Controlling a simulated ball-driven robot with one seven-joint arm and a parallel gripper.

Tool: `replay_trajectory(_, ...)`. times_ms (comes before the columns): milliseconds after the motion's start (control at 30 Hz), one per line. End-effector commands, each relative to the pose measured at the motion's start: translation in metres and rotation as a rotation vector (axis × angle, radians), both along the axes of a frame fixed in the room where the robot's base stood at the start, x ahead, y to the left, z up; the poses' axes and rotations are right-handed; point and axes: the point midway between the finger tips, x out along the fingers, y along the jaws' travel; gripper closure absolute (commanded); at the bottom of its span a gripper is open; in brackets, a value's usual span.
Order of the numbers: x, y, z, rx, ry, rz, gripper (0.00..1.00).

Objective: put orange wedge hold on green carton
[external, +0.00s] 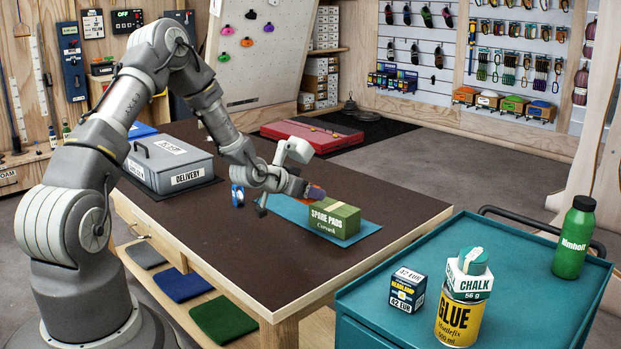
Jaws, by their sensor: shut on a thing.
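The green carton (343,220), marked SPARE PADS, stands upright on a teal mat on the table. My gripper (311,190) is at the carton's upper left edge. It is shut on the orange wedge hold (317,192), of which only a small, dark reddish patch shows. The fingers and the carton hide or blur the rest. I cannot tell whether the hold touches the carton top.
The teal mat (359,236) lies on the brown table (225,246). Small blue items (237,195) stand below my wrist. A grey DELIVERY box (172,166) is at the back left. A teal cart (505,300) with several goods stands at right.

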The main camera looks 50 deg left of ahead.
Motion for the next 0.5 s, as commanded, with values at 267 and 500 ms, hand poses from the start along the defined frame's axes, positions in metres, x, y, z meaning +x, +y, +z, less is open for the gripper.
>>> replay_trajectory(267, 0.053, 0.01, -0.006, 0.0, -0.001, -0.001, 0.74)
replay_trajectory(500, 0.055, 0.01, -0.032, 0.0, 0.002, -0.001, 0.74)
